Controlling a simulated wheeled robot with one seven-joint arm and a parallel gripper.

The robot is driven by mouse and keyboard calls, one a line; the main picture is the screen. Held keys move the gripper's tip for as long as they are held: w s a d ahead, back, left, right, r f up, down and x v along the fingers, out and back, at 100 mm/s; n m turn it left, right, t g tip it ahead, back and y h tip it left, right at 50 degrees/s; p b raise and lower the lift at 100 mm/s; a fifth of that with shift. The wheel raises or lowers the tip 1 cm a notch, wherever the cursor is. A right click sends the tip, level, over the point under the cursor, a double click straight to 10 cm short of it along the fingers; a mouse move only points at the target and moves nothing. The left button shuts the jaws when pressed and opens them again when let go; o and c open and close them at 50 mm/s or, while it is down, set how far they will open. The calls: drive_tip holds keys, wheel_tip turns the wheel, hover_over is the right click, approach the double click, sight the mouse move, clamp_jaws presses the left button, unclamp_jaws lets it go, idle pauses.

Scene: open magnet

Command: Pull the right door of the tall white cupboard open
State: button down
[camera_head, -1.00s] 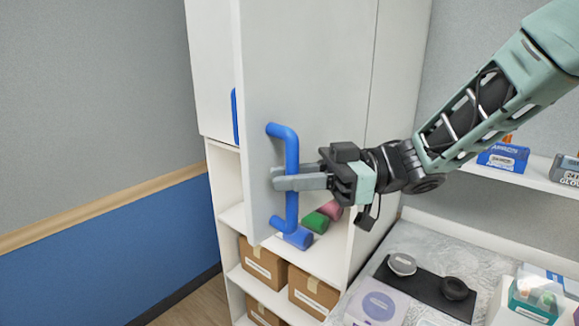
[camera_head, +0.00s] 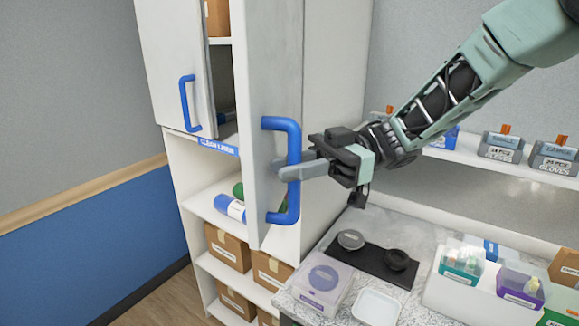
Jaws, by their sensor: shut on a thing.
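The tall white cupboard (camera_head: 180,175) stands at the left centre. Its right door (camera_head: 272,90) is swung outward, and the opening beside it shows upper shelves. The door has a blue handle (camera_head: 293,150). My gripper (camera_head: 298,170) is shut on this handle, its fingers around the vertical bar. The left door (camera_head: 170,60) has its own blue handle (camera_head: 189,102). The far faces of the right door and part of the interior are hidden.
Open shelves below hold cardboard boxes (camera_head: 228,248) and a blue roll (camera_head: 229,207). A counter (camera_head: 415,240) at the right carries a black tray (camera_head: 370,258), a white dish (camera_head: 376,307) and bins. A wall shelf (camera_head: 460,155) holds glove boxes. The floor at the lower left is clear.

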drive_tip(key=c, duration=1.6)
unclamp_jaws()
drive_tip(key=shift+c, duration=0.2)
drive_tip(key=b+v, duration=0.6)
drive_tip(key=v, duration=1.1)
drive_tip(key=shift+w+d, duration=0.2)
drive_tip(key=shift+d, duration=0.05)
